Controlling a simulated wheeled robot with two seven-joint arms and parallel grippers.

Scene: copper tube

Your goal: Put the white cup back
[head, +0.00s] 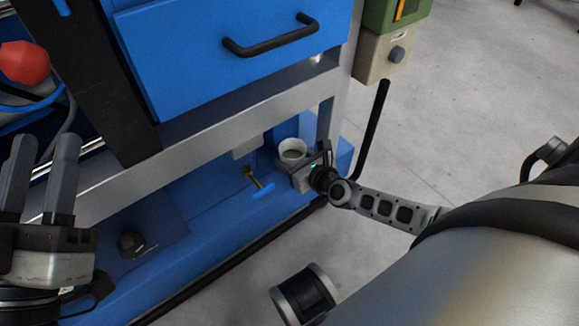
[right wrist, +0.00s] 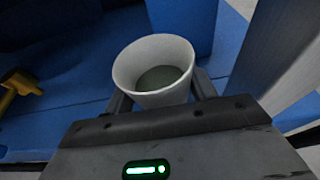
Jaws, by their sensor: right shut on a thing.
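The white cup (head: 292,149) is upright on or just above the blue lower shelf of the machine, near its right end. My right gripper (head: 299,172) is shut on it. In the right wrist view the cup (right wrist: 154,66) sits between the two fingers of the right gripper (right wrist: 160,97), with a dull grey-green inside. Whether its base touches the shelf is hidden. My left gripper (head: 45,180) is at the left edge of the head view, fingers pointing up, away from the cup; a gap shows between its fingers.
A grey beam (head: 200,149) runs above the shelf. A blue drawer (head: 230,50) is higher up. A black knob (head: 131,244) is lower left.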

